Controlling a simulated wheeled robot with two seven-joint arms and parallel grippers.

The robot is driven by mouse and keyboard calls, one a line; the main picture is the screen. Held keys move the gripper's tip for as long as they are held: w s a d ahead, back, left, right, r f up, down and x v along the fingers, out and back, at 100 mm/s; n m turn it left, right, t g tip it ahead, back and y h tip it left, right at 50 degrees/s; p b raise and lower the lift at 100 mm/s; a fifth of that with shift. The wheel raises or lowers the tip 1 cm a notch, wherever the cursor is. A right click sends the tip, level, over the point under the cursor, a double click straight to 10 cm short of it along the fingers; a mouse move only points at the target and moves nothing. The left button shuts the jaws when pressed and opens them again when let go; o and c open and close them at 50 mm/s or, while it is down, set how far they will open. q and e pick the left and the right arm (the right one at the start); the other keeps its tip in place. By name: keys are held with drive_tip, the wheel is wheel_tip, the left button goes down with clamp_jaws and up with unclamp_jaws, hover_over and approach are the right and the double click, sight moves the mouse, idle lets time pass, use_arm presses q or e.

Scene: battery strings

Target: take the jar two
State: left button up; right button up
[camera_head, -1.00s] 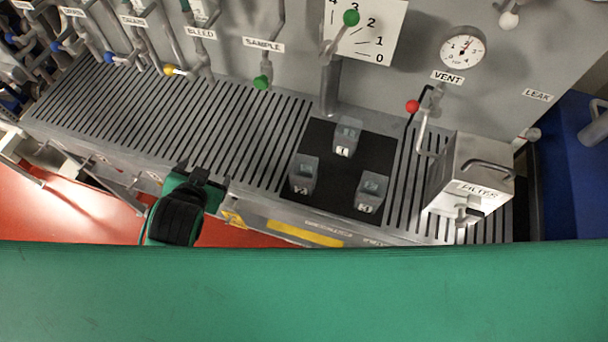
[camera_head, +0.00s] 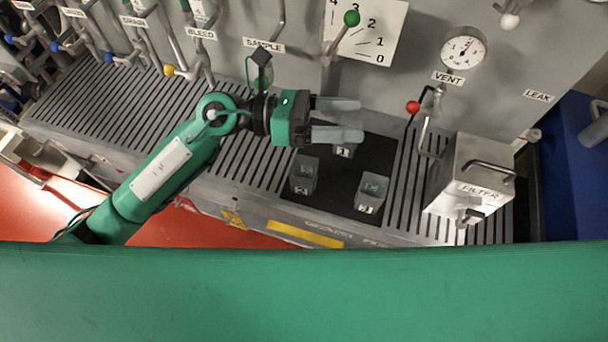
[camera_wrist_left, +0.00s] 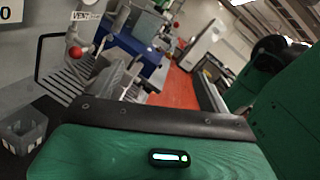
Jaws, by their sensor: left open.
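Three small clear grey jars stand on a black mat (camera_head: 335,198) on the slatted bench. The left-front jar (camera_head: 304,176) carries a small label that seems to read 2. The right-front jar (camera_head: 371,192) seems to read 3. The back jar (camera_head: 344,151) is mostly hidden behind my fingers, with only its lower front showing. My left gripper (camera_head: 358,119) is open, with its two grey fingers pointing right above the back jar; nothing shows between them. One jar (camera_wrist_left: 22,131) is at the left edge of the left wrist view. My right gripper is not in view.
A metal filter box (camera_head: 469,180) with a handle stands right of the mat. A red-knobbed vent valve (camera_head: 413,107) and a green-knobbed lever (camera_head: 351,18) stick out behind. The slatted bench (camera_head: 110,105) is clear on the left.

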use_arm(q)
wheel_tip(320, 180, down, 7)
drive_tip(key=a+m+g+y, duration=0.1)
drive_tip(key=a+m+y, duration=0.1)
drive_tip(key=m+y, duration=0.3)
drive_tip(key=m+t+y, duration=0.2)
drive_tip(key=y, duration=0.7)
approach(295, 163)
drive_tip(key=d+f, duration=0.1)
drive_tip(key=s+d+f+p, duration=0.1)
drive_tip(key=f, duration=0.1)
drive_tip(key=s+d+f+p, duration=0.1)
drive_tip(key=f, duration=0.1)
drive_tip(key=shift+s+d+f, duration=0.1)
drive_tip(key=shift+d, duration=0.05)
drive_tip(key=shift+s+d+f+g+p, duration=0.1)
drive_tip(key=shift+d+f+g+p, duration=0.25)
drive_tip(key=shift+p, duration=0.4)
drive_tip(key=p+x, duration=0.2)
drive_tip(key=x, duration=0.1)
drive_tip(key=shift+s+f, duration=0.15)
drive_tip(key=shift+f, duration=0.05)
drive_tip(key=shift+d+f, duration=0.15)
drive_tip(key=shift+f, duration=0.35)
drive_tip(key=c, duration=1)
drive_tip(key=shift+c, duration=0.3)
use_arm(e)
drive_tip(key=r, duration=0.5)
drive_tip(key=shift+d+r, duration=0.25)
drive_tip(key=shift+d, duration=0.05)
